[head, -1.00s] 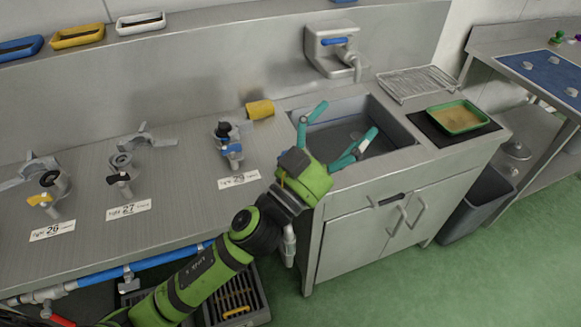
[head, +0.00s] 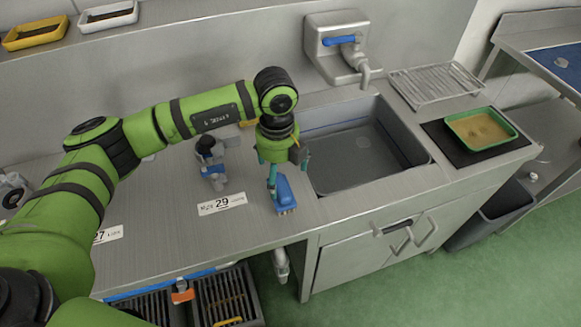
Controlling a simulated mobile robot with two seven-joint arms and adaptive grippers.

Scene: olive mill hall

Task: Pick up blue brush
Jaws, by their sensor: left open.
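The blue brush (head: 286,194) is on the steel counter just left of the sink, its pale bristles toward the front edge. My left gripper (head: 286,174) points down over the brush from above. Its teal fingers are apart, one on the left of the brush and one toward the sink. I cannot tell whether either finger touches the brush. The gripper body hides the brush's far end. My right gripper is not in view.
The sink (head: 424,152) opens right of the gripper, with a blue-handled tap (head: 343,42) above. Valve 29 (head: 212,160) and its label (head: 222,203) stand left of the brush. A green tray (head: 481,128) and wire rack (head: 434,86) are at the right.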

